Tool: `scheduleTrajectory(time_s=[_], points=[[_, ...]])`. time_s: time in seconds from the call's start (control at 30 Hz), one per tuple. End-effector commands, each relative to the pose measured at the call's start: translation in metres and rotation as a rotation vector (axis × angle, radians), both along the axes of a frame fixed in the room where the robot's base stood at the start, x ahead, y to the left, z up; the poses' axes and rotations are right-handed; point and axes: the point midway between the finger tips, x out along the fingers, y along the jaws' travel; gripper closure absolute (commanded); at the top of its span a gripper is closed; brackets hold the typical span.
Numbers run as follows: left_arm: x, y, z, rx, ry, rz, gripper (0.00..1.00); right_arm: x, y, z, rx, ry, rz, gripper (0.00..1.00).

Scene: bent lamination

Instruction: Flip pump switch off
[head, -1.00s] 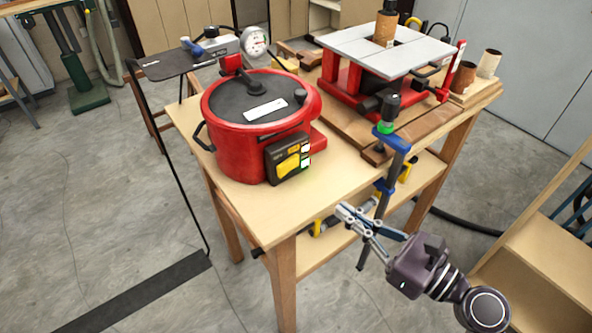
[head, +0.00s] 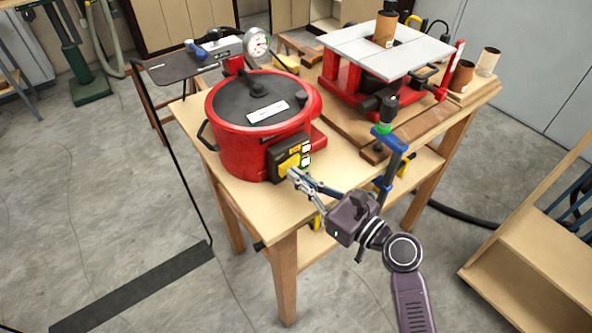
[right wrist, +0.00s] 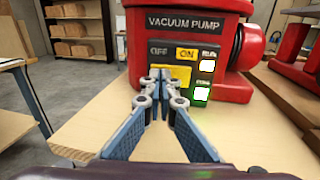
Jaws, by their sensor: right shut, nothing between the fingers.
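The red vacuum pump pot (head: 240,145) with a dark lid stands on the wooden workbench. A yellow switch plate (right wrist: 183,76) sits below these words, partly hidden by my fingertips. My right gripper (head: 292,174) is shut and empty, its tips just in front of the panel's lower part; it also shows in the right wrist view (right wrist: 161,80). Contact cannot be told. My left gripper is not in view.
A gauge (head: 256,43) and a dark side shelf (head: 180,66) are at left.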

Motion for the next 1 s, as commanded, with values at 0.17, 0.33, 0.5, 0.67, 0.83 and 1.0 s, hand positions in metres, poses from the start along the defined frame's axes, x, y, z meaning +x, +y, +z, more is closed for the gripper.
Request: scheduleTrajectory(time_s=[0.17,0.33,0.5,0.67,0.83,1.0], points=[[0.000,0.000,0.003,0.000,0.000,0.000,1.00,0.006,0.006,0.000,0.001,0.000,0.000,1.00],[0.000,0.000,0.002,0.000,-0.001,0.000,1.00,0.006,0.006,0.000,0.000,0.000,-0.001,1.00],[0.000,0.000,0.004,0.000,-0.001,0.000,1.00,0.007,0.007,0.001,0.001,0.001,0.000,1.00],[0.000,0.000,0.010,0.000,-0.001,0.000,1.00,0.009,0.013,0.000,0.000,0.000,0.000,1.00],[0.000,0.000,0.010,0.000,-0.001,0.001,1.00,0.009,0.013,0.000,0.001,-0.001,0.000,1.00],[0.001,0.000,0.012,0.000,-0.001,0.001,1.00,0.009,0.015,0.001,0.001,0.000,0.001,1.00]])
